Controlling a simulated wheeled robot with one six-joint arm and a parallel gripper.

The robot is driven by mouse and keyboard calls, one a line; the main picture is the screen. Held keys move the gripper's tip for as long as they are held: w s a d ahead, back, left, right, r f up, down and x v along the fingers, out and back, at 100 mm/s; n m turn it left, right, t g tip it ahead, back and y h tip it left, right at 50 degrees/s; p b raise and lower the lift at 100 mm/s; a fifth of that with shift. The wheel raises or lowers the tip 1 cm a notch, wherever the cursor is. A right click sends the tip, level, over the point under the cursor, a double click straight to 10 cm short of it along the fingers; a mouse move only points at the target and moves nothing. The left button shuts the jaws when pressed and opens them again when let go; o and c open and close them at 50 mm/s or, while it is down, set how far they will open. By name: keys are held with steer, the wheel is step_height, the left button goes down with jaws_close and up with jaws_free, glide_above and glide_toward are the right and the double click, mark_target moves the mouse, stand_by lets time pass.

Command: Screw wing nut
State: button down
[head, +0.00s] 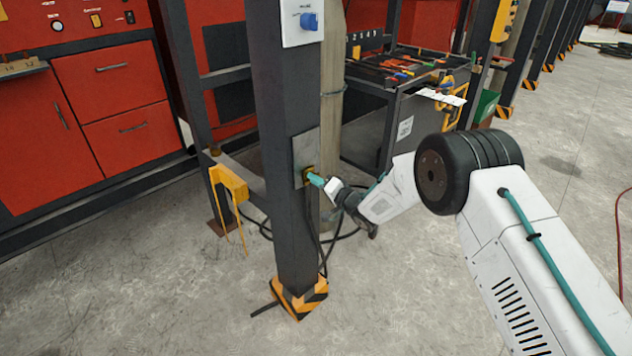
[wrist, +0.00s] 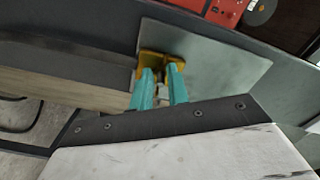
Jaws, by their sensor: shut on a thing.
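The wing nut (wrist: 152,59) is yellow-brass and sits against a grey metal plate (wrist: 222,65) in the wrist view. In the head view it is a small yellow spot (head: 307,172) on the same plate (head: 304,148), which is fixed to a dark steel post (head: 284,100). My gripper (wrist: 161,78) has teal fingers, and their tips are closed on the wing nut from both sides. In the head view my gripper (head: 313,178) reaches the plate from the right. The fingers partly cover the nut, and its thread is hidden.
A yellow bracket (head: 230,183) sticks out left of the post. Black cables lie around the post's striped foot (head: 298,298). A tool cart (head: 405,95) stands behind my arm. Red cabinets (head: 110,100) line the left. Open concrete floor lies in front.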

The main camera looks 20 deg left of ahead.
steer(key=c, duration=1.4)
jaws_free()
steer(key=shift+w+d+f, duration=0.1)
steer(key=shift+d, duration=0.05)
steer(key=shift+o, duration=0.2)
steer(key=v, duration=0.7)
steer(key=shift+d, duration=0.3)
